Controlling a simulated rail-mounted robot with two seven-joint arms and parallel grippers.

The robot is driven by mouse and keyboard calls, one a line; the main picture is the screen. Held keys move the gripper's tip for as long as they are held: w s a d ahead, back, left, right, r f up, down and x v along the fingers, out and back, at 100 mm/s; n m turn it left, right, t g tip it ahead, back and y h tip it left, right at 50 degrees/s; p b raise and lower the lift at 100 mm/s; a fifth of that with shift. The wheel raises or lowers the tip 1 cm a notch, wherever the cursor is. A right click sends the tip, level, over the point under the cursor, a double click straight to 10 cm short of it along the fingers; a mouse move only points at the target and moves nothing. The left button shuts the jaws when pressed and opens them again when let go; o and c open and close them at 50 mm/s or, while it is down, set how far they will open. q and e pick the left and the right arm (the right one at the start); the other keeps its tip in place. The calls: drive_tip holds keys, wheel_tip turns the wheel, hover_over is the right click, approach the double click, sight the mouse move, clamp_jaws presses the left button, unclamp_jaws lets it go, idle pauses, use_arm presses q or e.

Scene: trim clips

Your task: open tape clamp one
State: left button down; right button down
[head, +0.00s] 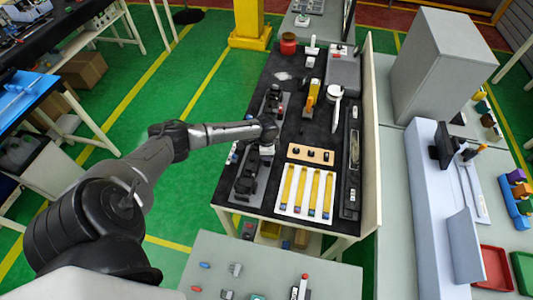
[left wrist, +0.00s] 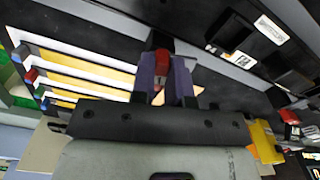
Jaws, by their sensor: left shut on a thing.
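In the head view my left arm reaches in from the left over the dark worktable. My left gripper (head: 266,149) is low over the fixture rail near the table's left edge. Black clamp parts stand on this rail, one (head: 271,100) beyond the gripper and one (head: 246,182) on the near side. In the left wrist view a small red part (left wrist: 160,66) sits between the fingers of my left gripper (left wrist: 165,85), which is shut on it. It looks like a clamp lever, but I cannot tell which clamp it belongs to. My right gripper is not in view.
A white tray (head: 283,209) with several yellow strips lies on the near part of the table. A wooden board (head: 311,153) with black knobs is beside the gripper. A long black device (head: 352,165) and an upright panel (head: 370,130) line the right side.

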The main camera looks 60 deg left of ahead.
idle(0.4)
use_arm(q)
drive_tip(key=c, duration=1.1)
unclamp_jaws()
drive_tip(key=shift+r, duration=0.5)
wheel_tip(320, 180, up, 13)
drive_tip(key=shift+f, duration=0.1)
